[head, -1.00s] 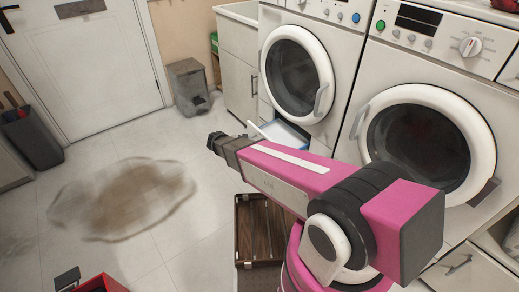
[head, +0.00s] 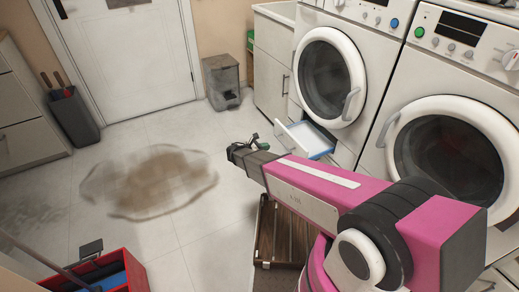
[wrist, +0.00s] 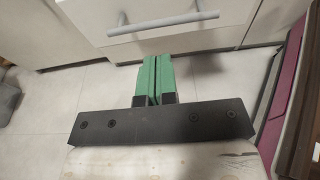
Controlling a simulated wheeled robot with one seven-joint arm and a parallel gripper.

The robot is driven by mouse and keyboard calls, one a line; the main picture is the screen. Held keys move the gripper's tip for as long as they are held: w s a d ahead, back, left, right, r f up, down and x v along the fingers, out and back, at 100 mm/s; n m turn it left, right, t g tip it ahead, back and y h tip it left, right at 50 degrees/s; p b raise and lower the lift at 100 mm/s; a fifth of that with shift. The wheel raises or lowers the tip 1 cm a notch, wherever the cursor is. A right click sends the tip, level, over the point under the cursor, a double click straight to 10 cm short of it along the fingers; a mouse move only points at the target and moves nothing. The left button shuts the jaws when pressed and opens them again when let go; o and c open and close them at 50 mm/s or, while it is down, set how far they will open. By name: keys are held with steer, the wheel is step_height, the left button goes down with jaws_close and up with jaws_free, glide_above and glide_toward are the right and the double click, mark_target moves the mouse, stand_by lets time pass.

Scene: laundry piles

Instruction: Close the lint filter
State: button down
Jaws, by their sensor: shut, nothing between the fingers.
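The lint filter (head: 291,142) is a small white drawer with a blue rim, low on the left white machine. It is pulled out from the machine front. My gripper (head: 263,138) is to the left of the drawer's front, with a visible gap between them in the head view. In the wrist view my gripper (wrist: 156,68) has its green fingers shut together and empty. Ahead of them is a pale panel (wrist: 190,35) with a grey bar handle (wrist: 163,23); I cannot tell for sure whether it is the filter's front.
The left machine's round door (head: 330,78) and the right machine's door (head: 450,160) are shut. A brown slatted crate (head: 280,235) lies below my arm. A grey bin (head: 222,82) stands by the cabinet. A brown stain (head: 155,180) marks the open floor at left.

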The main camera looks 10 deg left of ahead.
mark_target(282, 143)
steer(key=x, duration=0.7)
steer(key=shift+w+d, duration=0.15)
steer(key=shift+d, duration=0.05)
steer(key=r+x, duration=0.1)
steer(key=x, duration=0.5)
steer(key=r+x, duration=0.1)
steer(key=x, duration=0.6)
steer(key=r+x, duration=0.2)
steer(key=x, duration=0.4)
steer(key=shift+w+d+f, duration=0.1)
steer(key=shift+w+d, duration=0.25)
steer(key=shift+d, duration=0.25)
